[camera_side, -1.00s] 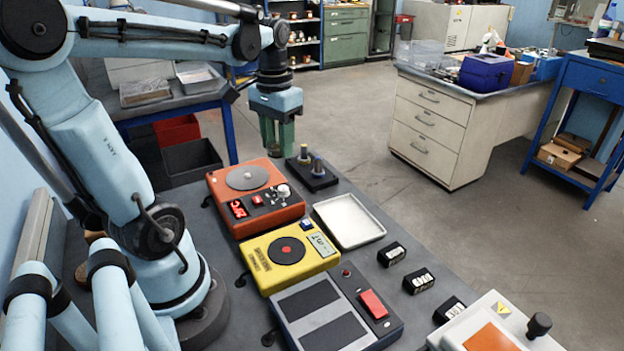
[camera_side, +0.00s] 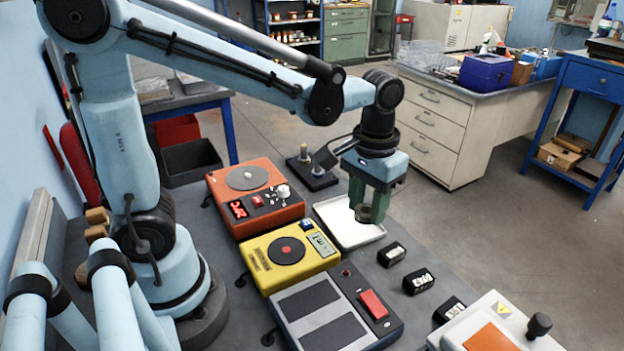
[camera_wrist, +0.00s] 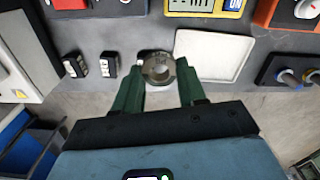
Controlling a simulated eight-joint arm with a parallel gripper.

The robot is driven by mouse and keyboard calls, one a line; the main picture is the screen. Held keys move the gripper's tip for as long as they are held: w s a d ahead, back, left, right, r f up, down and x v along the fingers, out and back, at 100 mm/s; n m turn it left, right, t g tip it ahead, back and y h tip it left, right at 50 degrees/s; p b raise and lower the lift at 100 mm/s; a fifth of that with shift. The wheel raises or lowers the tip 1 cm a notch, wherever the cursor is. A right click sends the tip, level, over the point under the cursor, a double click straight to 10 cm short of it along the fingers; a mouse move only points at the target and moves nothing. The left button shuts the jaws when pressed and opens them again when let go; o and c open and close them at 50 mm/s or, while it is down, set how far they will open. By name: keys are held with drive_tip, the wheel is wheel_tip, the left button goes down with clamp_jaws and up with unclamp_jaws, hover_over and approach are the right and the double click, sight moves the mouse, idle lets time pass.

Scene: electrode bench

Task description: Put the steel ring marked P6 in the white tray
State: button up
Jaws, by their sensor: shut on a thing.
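My gripper (camera_side: 368,208) points down over the right part of the white tray (camera_side: 335,221) in the side view. It is shut on a grey steel ring (camera_wrist: 158,57), which sits between the green fingertips in the wrist view. Dark markings show on the ring's top face, too small to read surely. The ring also shows low between the fingers in the side view (camera_side: 364,213). In the wrist view the white tray (camera_wrist: 213,56) lies just right of the ring. I cannot tell the exact height of the ring above the tray. The tray looks empty.
A black stand (camera_side: 312,174) with pegs is behind the tray. An orange device (camera_side: 255,198) and a yellow device (camera_side: 290,258) stand to its left. Several small black label blocks (camera_side: 391,254) are in front and to the right.

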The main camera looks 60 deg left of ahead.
hover_over(348, 221)
wheel_tip(348, 221, down, 7)
drive_tip(key=shift+r, duration=0.2)
drive_tip(key=shift+f, duration=2)
drive_tip(key=o, duration=1.1)
drive_tip(key=shift+f, duration=0.1)
wheel_tip(348, 221, up, 12)
drive_tip(key=s+d+r+m+t, duration=0.1)
drive_tip(key=s+d+m+t, duration=0.1)
drive_tip(key=s+d+t, duration=0.3)
drive_tip(key=shift+s+d+r+t, duration=0.2)
drive_tip(key=shift+s+t, duration=0.9)
drive_tip(key=shift+s, duration=0.5)
